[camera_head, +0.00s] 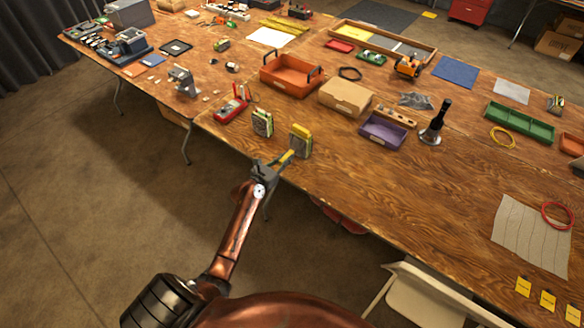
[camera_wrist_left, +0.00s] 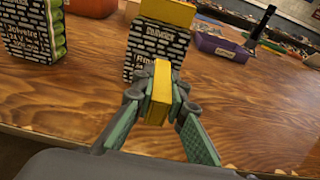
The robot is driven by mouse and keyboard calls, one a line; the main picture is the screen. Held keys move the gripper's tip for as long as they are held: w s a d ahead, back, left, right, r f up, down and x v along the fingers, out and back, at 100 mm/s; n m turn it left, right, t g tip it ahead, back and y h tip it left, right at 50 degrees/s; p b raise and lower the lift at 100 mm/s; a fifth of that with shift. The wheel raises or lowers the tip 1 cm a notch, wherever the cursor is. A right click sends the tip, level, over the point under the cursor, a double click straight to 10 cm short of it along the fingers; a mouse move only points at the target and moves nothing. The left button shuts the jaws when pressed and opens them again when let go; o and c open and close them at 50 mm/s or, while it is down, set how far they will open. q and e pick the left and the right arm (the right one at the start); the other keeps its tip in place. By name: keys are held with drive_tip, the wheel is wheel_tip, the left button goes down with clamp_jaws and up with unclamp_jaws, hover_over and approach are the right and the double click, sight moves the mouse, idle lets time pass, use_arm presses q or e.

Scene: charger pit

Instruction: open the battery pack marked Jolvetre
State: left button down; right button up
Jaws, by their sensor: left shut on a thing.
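Two battery packs stand upright near the table's front edge. The nearer pack (camera_head: 300,144) has a yellow top; in the left wrist view this pack (camera_wrist_left: 140,55) is straight ahead, with a black and white brick-pattern face. The other pack (camera_head: 262,124) stands to its left, and in the left wrist view this pack (camera_wrist_left: 28,32) shows green cells at its side. Their small print is too blurred to read surely. My left gripper (camera_wrist_left: 160,98) is shut on a yellow piece (camera_wrist_left: 161,82) in front of the nearer pack. I cannot tell whether that piece touches the pack. My right gripper is not in view.
A red device (camera_head: 231,109) lies left of the packs.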

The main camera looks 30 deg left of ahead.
sight(291, 169)
use_arm(q)
drive_tip(key=shift+w+d+f, duration=0.15)
drive_tip(key=shift+d+f, duration=0.15)
drive_tip(key=shift+d, duration=0.05)
drive_tip(key=f, duration=0.1)
drive_tip(key=f+b, duration=0.1)
drive_tip(key=f, duration=0.1)
drive_tip(key=d+f+b, duration=0.1)
drive_tip(key=f, duration=0.1)
drive_tip(key=shift+w, duration=0.4)
drive_tip(key=shift+r, duration=0.15)
drive_tip(key=shift+f+b, duration=0.2)
drive_tip(key=shift+b, duration=0.1)
drive_tip(key=c, duration=1.9)
unclamp_jaws()
drive_tip(key=shift+c, duration=0.2)
